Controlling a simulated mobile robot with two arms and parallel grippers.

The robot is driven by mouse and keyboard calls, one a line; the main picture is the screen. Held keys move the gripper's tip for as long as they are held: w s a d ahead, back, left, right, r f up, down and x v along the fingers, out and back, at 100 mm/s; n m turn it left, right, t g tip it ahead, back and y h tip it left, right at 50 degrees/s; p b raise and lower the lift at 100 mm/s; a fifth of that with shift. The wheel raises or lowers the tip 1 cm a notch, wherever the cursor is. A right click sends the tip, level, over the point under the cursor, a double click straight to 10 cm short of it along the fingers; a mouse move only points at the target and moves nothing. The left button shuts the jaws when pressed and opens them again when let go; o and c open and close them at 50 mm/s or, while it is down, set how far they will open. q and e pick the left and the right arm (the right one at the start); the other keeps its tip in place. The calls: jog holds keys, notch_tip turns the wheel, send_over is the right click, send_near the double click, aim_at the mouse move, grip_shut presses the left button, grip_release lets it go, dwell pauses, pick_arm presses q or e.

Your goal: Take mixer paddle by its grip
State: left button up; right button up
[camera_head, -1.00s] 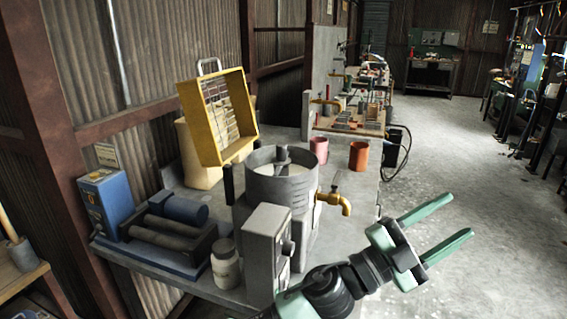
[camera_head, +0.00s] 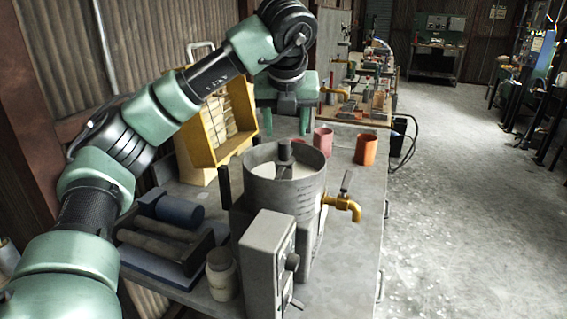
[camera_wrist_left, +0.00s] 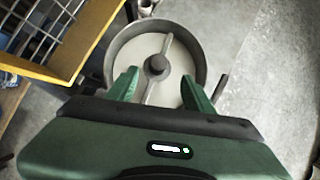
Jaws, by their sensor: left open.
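The mixer paddle stands upright in the round grey mixer drum (camera_head: 285,190). Its grip (camera_head: 284,152) is a dark grey post rising at the drum's middle. In the left wrist view the grip (camera_wrist_left: 156,66) shows from above as a round knob on a thin bar across the pale contents. My left gripper (camera_head: 284,124) is open, pointing down above the drum. In the left wrist view its fingers (camera_wrist_left: 159,82) lie to either side of the grip's line, with the grip slightly beyond them. Nothing is between the fingers. My right gripper is out of view.
A yellow framed sieve (camera_head: 210,125) stands close left of the drum. A grey control box (camera_head: 268,262) and a jar (camera_head: 222,273) are in front. A brass tap (camera_head: 343,205) juts right. Pink (camera_head: 323,141) and orange (camera_head: 366,149) cups stand behind. The floor at right is clear.

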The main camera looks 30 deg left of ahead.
aim_at(284, 142)
pick_arm(q)
jog(key=p+x, duration=0.1)
jog(key=x, duration=0.3)
jog(key=p+x, duration=0.1)
jog(key=x, duration=0.1)
jog(key=shift+w+a+p, duration=0.25)
jog(key=shift+a+p, duration=0.1)
jog(key=shift+w+a+f, duration=0.15)
jog(key=shift+w+f, duration=0.05)
jog(key=shift+f, duration=0.35)
jog(key=shift+r, duration=0.1)
grip_shut()
